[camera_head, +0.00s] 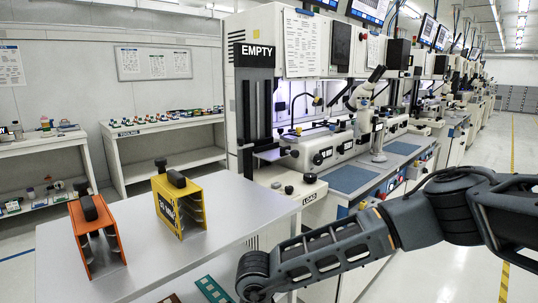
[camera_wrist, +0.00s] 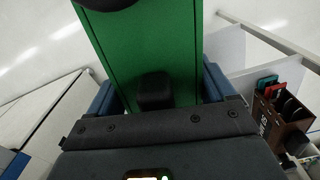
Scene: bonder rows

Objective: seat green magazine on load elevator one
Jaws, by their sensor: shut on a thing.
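The green magazine (camera_wrist: 150,45) fills the upper middle of the wrist view, with a black knob (camera_wrist: 155,90) on its near face. My gripper (camera_wrist: 158,95) is shut on it, a blue finger on either side. The magazine's far end is cut off by the frame. In the head view my gripper is out of frame below. A bonder with a LOAD label (camera_head: 309,199) on a white block stands beyond the table. I cannot tell which part is load elevator one; no magazine is visible at the label.
An orange magazine (camera_head: 107,232) and a yellow magazine (camera_head: 184,207) stand on the grey table (camera_head: 140,222). In the wrist view a brown box (camera_wrist: 270,117) holds several items. An EMPTY sign (camera_head: 254,54) marks a tall column.

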